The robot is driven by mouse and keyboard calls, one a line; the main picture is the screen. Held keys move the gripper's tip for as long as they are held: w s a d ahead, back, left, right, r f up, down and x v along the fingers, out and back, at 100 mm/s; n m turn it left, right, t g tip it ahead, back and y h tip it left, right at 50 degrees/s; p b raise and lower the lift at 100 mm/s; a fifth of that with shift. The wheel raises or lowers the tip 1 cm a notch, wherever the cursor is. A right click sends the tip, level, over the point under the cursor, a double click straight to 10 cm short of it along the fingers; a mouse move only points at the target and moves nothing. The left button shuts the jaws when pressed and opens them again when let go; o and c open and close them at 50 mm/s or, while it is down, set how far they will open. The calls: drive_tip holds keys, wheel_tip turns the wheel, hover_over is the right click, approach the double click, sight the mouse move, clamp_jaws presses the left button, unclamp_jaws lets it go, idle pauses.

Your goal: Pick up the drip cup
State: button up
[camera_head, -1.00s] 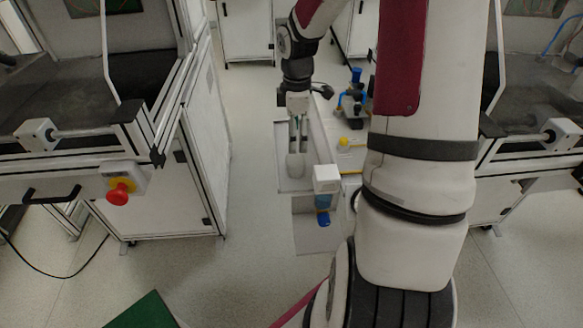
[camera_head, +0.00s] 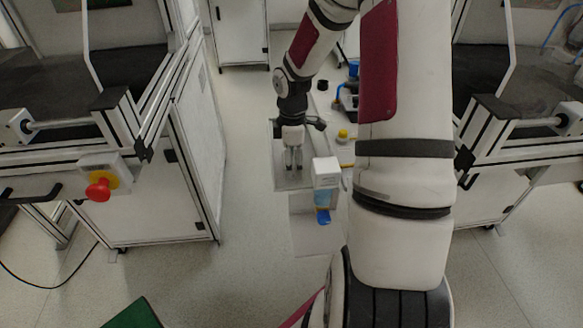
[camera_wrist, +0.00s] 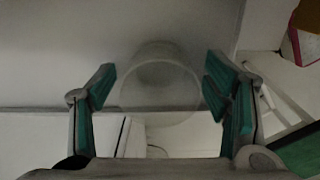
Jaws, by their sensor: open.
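The drip cup (camera_wrist: 160,88) is a pale, translucent round cup in the wrist view. It sits between the two green-padded fingers of my gripper (camera_wrist: 160,70), with a visible gap on each side. My gripper is open, and its fingers straddle the cup without closing on it. In the head view my gripper (camera_head: 293,160) points down over a pale tray (camera_head: 288,183). There the cup is hard to tell apart from the fingers.
A white box-topped device (camera_head: 326,172) with a blue lower part stands just right of my gripper. A yellow object (camera_head: 343,134) and blue-black equipment stand farther back on the right. White cabinets flank the open floor, with a red button (camera_head: 98,190) at left.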

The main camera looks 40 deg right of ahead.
drive_tip(key=c, duration=1.1)
wheel_tip(320, 180, up, 18)
drive_tip(key=f+p, duration=0.1)
drive_tip(key=p, duration=0.9)
drive_tip(key=s+a+f+m+b, duration=0.2)
drive_tip(key=a+m+b, duration=0.6)
drive_tip(key=a, duration=1.3)
drive_tip(key=r+m+p, duration=0.1)
drive_tip(key=r+p, duration=0.3)
drive_tip(key=p, duration=0.4)
drive_tip(key=s+r+m+p, duration=0.1)
drive_tip(key=r+p, duration=0.2)
drive_tip(key=p, duration=0.5)
drive_tip(key=s+a+r+p, duration=0.1)
drive_tip(key=r+p, duration=0.3)
drive_tip(key=p, duration=0.4)
drive_tip(key=shift+s+r+m, duration=0.25)
drive_tip(key=shift+r+m, duration=0.05)
drive_tip(key=shift+m, duration=0.1)
